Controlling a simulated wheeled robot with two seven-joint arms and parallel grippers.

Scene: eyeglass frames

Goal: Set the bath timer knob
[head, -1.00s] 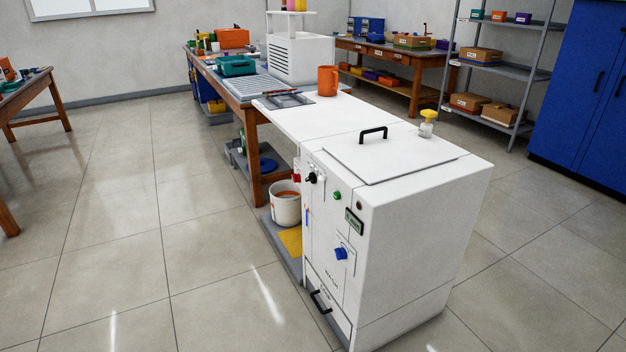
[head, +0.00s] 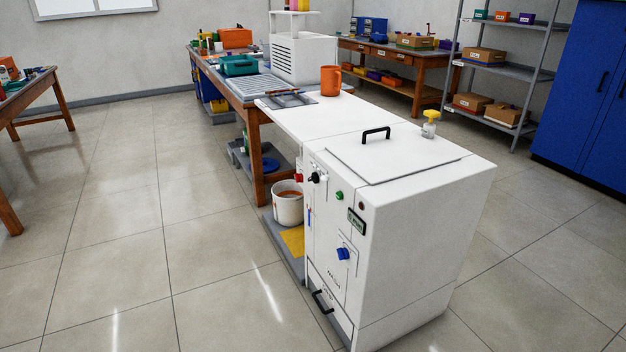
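The white bath cabinet (head: 415,240) stands in the middle right of the head view, with its control panel on its left-facing front. A blue knob (head: 343,254) sits low on the panel, below a small dark display (head: 356,222). A black knob (head: 316,178) sits higher up near the panel's left side, beside a red part (head: 298,178). I cannot tell which knob is the timer. Neither of my grippers is in view.
A lid with a black handle (head: 376,134) and a yellow-capped bottle (head: 430,124) are on the cabinet top. A white bucket (head: 287,203) is on a low shelf left of the cabinet. The floor (head: 180,260) at left is clear.

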